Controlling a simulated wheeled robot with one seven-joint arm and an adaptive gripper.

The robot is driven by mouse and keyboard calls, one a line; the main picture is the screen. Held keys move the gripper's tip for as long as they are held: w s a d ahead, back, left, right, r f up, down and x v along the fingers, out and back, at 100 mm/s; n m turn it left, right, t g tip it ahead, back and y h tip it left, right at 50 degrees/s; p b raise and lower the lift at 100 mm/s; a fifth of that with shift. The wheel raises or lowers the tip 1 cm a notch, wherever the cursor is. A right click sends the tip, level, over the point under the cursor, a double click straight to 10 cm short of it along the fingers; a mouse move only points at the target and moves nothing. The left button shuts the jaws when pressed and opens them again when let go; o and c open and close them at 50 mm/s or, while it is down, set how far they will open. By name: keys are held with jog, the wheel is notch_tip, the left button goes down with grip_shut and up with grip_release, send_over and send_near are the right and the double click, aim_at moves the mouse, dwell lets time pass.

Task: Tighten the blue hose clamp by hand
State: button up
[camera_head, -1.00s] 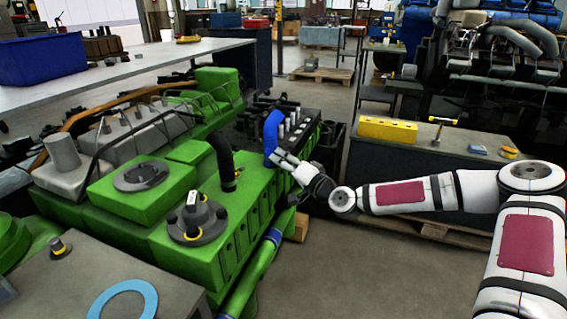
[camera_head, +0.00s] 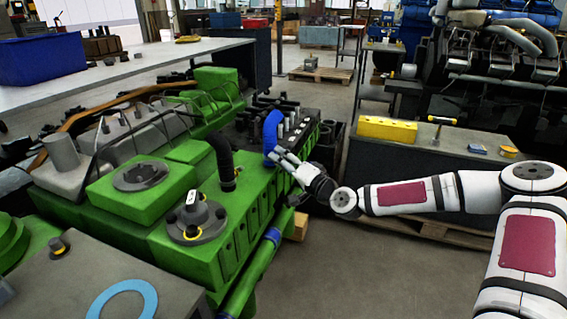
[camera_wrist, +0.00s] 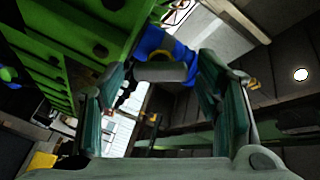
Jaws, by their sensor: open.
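A blue hose (camera_head: 271,132) curves down onto the green engine (camera_head: 190,230) in the head view. My gripper (camera_head: 279,156) is beside the lower end of the hose, coming from the right. In the wrist view my gripper (camera_wrist: 163,105) is open, its two fingers wide apart. The blue hose (camera_wrist: 165,42) shows beyond the fingers, with a grey rounded piece (camera_wrist: 160,72) in front of it, between the fingertips. I cannot tell whether that piece belongs to the clamp or whether a finger touches it. The clamp is not clearly visible in the head view.
A black hose (camera_head: 222,160) rises from the engine, left of my gripper. A row of upright metal parts (camera_head: 290,124) stands close behind the blue hose. A dark bench (camera_head: 440,165) with a yellow block (camera_head: 386,130) is to the right. Open floor (camera_head: 340,255) lies in front.

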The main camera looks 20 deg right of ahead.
jog(key=v, duration=1.1)
jog(key=shift+s, duration=0.3)
jog(key=shift+d, duration=0.1)
jog(key=shift+f, duration=0.15)
jog(key=c, duration=0.6)
jog(key=w+a+n, duration=0.4)
jog(key=w+n, duration=0.5)
jog(key=n, duration=0.9)
jog(key=shift+a+b, duration=0.35)
grip_shut()
